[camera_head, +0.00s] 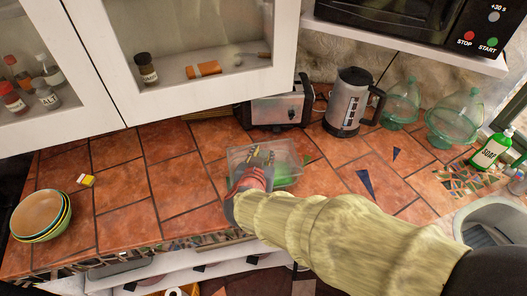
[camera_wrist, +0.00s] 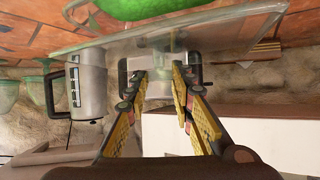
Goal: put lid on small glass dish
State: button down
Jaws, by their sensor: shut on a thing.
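My gripper (camera_head: 261,161) is over the middle of the counter, in front of the toaster. It is shut on a clear glass lid (camera_wrist: 225,32), which also shows as a pale rectangle in the head view (camera_head: 238,155). In the wrist view my two fingers (camera_wrist: 162,76) close in on the lid's clear grip. A green patch (camera_head: 287,173) shows through the glass at the gripper, and a rounded green thing (camera_wrist: 135,8) shows beyond the lid in the wrist view. The small glass dish cannot be told clearly from the lid; my arm and gripper hide part of this spot.
A toaster (camera_head: 277,110), a kettle (camera_head: 349,103) and green glass jars (camera_head: 455,120) stand at the back. Soap (camera_head: 490,151) and a sink (camera_head: 490,222) are at right. Stacked bowls (camera_head: 40,216) and a small yellow-red item (camera_head: 86,180) are at left. The counter between is clear.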

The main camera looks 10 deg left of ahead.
jog(key=shift+f, duration=0.8)
jog(key=f+b, duration=0.1)
jog(key=b, duration=0.2)
jog(key=shift+f, duration=0.35)
jog(key=shift+r+b, duration=0.1)
jog(key=shift+b, duration=1.65)
jog(key=shift+f+b, duration=0.55)
jog(key=shift+b, duration=1.5)
dwell(0.7)
jog(key=c, duration=1.5)
grip_release()
jog(key=shift+o, duration=0.8)
jog(key=o, duration=0.4)
jog(key=shift+c, duration=0.2)
